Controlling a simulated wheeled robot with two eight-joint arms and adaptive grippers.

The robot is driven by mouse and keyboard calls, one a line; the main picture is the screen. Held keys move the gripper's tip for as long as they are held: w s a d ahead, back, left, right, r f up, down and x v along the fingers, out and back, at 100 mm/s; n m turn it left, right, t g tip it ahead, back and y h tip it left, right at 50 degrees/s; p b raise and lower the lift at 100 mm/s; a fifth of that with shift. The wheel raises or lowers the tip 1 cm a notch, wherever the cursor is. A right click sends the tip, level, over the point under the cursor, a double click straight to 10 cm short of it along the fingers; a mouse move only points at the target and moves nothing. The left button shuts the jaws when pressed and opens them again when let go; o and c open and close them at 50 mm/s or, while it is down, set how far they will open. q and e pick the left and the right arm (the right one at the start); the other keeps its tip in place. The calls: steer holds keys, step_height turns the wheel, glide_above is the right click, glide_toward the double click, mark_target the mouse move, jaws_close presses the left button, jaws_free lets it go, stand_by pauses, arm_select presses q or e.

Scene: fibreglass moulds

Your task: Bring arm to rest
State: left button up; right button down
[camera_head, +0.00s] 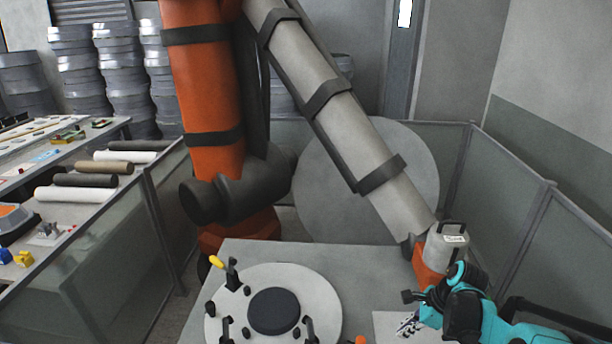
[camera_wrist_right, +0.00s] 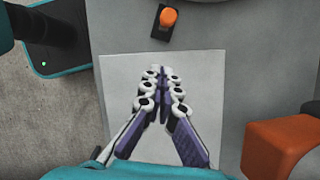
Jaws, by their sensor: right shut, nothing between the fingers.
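My right arm comes in from the lower right in the head view, teal and black. My right gripper (camera_head: 408,326) hangs over a pale sheet (camera_head: 385,320) at the front right of the grey table. In the right wrist view the fingers of my right gripper (camera_wrist_right: 160,84) are closed together with nothing between them, above the same pale sheet (camera_wrist_right: 215,85). I cannot tell how high they are above it. My left gripper is in neither view.
A round white plate (camera_head: 325,300) with a dark disc (camera_head: 273,310) and clamps lies left of my gripper. A big orange and grey robot arm (camera_head: 205,95) stands behind. A grey-topped can-like thing (camera_head: 445,247) is close to my wrist. An orange button (camera_wrist_right: 168,17) is near the sheet.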

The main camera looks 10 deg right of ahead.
steer(key=s+a+r+n+t+h+b, duration=0.1)
steer(key=s+a+n, duration=0.4)
steer(key=n, duration=0.6)
steer(key=s+a+r+n+t+h+b, duration=0.2)
steer(key=s+a+n, duration=0.4)
steer(key=a+n, duration=0.3)
steer(key=shift+s+a+r+n+t+h+b, duration=0.3)
steer(key=shift+n+t+b, duration=0.7)
steer(key=shift+n, duration=0.6)
